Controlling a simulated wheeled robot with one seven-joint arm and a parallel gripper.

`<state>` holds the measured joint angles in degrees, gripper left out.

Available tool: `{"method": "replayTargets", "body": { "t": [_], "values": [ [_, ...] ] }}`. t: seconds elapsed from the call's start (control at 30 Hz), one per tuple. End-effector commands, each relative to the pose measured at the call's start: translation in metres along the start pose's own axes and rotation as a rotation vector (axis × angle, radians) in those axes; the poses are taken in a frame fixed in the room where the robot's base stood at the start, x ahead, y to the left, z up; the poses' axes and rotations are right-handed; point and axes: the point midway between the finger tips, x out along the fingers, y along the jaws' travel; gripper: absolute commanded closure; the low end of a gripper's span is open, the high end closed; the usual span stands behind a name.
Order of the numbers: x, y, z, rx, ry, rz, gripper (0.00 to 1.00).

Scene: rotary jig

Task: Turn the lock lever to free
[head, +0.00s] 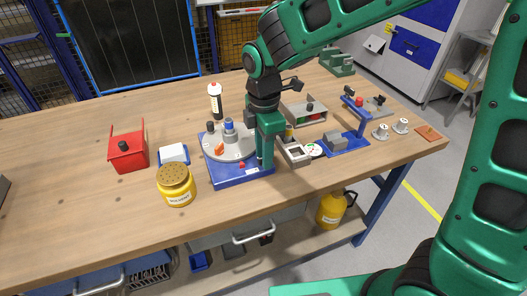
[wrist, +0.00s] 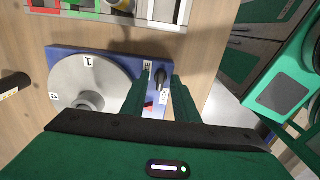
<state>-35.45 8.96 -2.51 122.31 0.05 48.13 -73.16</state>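The rotary jig is a blue base (head: 235,180) with a round grey disc (head: 226,155) on it, on the wooden table. In the wrist view the disc (wrist: 88,75) shows number labels, and the blue base (wrist: 65,53) shows behind it. A small black lever (wrist: 161,78) sits at the base's corner, with small white labels beside it. A red part (wrist: 148,107) shows close by. My gripper (head: 265,164) points down at the right side of the jig. In the wrist view its fingers (wrist: 163,75) are apart, with the black lever between them; contact cannot be told.
A yellow jar (head: 176,188), a white-and-blue box (head: 173,155) and a red box (head: 127,150) stand left of the jig. A bottle (head: 215,101) stands behind it. A grey tray (head: 308,112) and a blue fixture (head: 344,143) are to the right.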

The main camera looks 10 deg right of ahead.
Motion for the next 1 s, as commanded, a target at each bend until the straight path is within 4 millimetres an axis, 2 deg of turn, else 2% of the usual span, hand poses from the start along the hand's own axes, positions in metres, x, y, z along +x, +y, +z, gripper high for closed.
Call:
{"method": "replayTargets", "body": {
  "t": [0.17,0.2,0.3,0.67,1.0],
  "values": [
    [0.0000,-0.0001,0.0000,0.000,0.000,0.000,0.73],
    [-0.0001,-0.0001,0.0000,0.000,0.000,0.000,0.77],
    [-0.0002,0.0000,0.0000,0.000,0.000,0.000,1.00],
    [-0.0007,0.0008,0.0000,0.022,0.000,0.002,1.00],
    [-0.0009,0.0018,0.0002,0.211,0.001,0.004,1.00]
  ]
}}
